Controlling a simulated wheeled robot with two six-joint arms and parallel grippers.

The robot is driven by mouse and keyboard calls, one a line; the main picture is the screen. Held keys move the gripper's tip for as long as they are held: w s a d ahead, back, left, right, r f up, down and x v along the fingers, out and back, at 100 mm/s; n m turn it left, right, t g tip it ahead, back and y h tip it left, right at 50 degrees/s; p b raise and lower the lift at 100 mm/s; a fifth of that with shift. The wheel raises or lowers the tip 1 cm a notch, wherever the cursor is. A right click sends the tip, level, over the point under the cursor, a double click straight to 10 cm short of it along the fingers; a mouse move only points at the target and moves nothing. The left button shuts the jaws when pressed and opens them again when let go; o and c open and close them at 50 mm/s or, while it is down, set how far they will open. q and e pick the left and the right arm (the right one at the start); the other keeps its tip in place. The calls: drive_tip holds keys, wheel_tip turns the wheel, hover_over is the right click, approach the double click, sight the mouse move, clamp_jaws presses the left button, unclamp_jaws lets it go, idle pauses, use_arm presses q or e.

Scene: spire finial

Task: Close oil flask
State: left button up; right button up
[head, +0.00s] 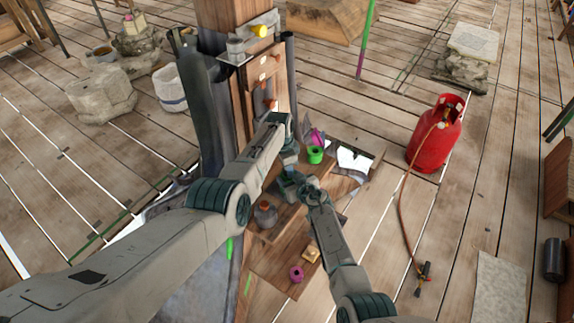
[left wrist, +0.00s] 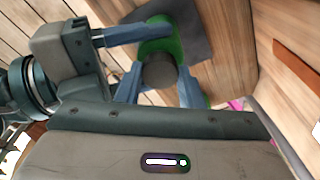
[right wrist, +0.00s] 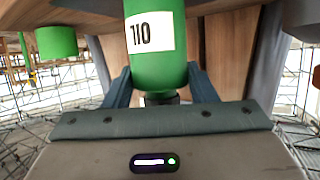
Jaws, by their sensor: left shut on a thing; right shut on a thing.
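The oil flask appears as a green cylinder with a white "110" label in the right wrist view (right wrist: 157,60). It also shows in the left wrist view (left wrist: 165,35), with a round dark cap (left wrist: 159,72) over its end. My left gripper (left wrist: 158,84) is shut on the cap. My right gripper (right wrist: 160,88) is shut on the flask. The dark end shows directly beside the green body, but I cannot tell whether the cap is fully seated. In the head view my left gripper (head: 288,158) and right gripper (head: 302,186) meet and hide the flask.
A green pot (head: 315,155) stands just right of the grippers. A brown jar (head: 265,214) and a pink ring-like piece (head: 296,273) sit on the wooden boards nearer me. A wooden post (head: 232,60) rises behind. A red gas cylinder (head: 435,135) with a hose stands right.

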use_arm(q)
drive_tip(key=shift+f, duration=0.25)
use_arm(e)
clamp_jaws()
use_arm(q)
drive_tip(key=m, duration=0.3)
drive_tip(key=shift+g, duration=0.3)
drive_tip(key=o, duration=1)
drive_tip(key=shift+c, duration=0.2)
